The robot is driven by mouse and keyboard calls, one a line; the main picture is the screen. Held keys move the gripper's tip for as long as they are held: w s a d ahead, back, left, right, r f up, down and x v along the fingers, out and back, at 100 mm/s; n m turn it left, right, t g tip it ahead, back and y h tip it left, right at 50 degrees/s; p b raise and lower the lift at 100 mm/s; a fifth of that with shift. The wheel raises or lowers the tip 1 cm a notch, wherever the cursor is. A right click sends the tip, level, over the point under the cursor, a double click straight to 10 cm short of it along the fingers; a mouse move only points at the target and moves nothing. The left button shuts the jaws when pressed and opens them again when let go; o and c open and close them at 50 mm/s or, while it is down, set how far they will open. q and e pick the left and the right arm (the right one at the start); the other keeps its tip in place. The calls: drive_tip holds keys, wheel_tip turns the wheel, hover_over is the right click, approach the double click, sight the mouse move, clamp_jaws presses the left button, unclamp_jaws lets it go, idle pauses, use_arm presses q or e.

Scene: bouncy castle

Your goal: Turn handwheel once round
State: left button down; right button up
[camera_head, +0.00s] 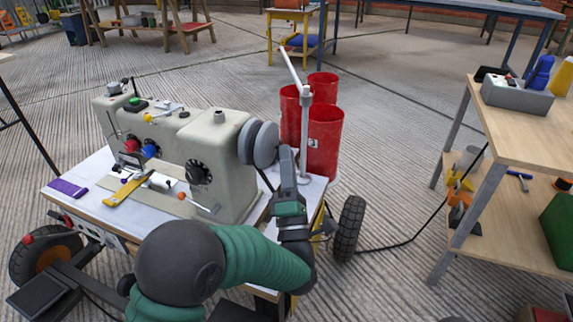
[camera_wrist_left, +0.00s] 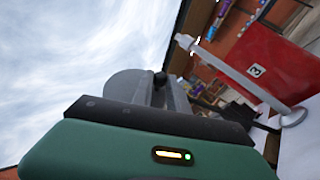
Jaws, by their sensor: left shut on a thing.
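The grey handwheel (camera_head: 262,143) sits on the right end of a cream sewing machine (camera_head: 225,168), which stands on a white-topped cart. My left gripper (camera_head: 287,158) is upright at the right side of the handwheel and shut on it. In the left wrist view the grey disc of the handwheel (camera_wrist_left: 124,85) shows behind the fingers, with a small dark knob (camera_wrist_left: 160,78) by the fingertips. The fingers hide the exact contact. My right gripper is not in view.
Red cylinders (camera_head: 323,135) and a white thread stand (camera_head: 304,120) are close to the right of my left gripper. A purple item (camera_head: 67,188) and a yellow tool (camera_head: 125,190) lie on the cart's left. A wooden workbench (camera_head: 515,130) stands at right, with open floor between.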

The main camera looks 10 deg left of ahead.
use_arm(q)
drive_tip(key=shift+w+n+y, duration=0.15)
drive_tip(key=shift+n+y, duration=0.15)
drive_tip(key=c, duration=1.3)
unclamp_jaws()
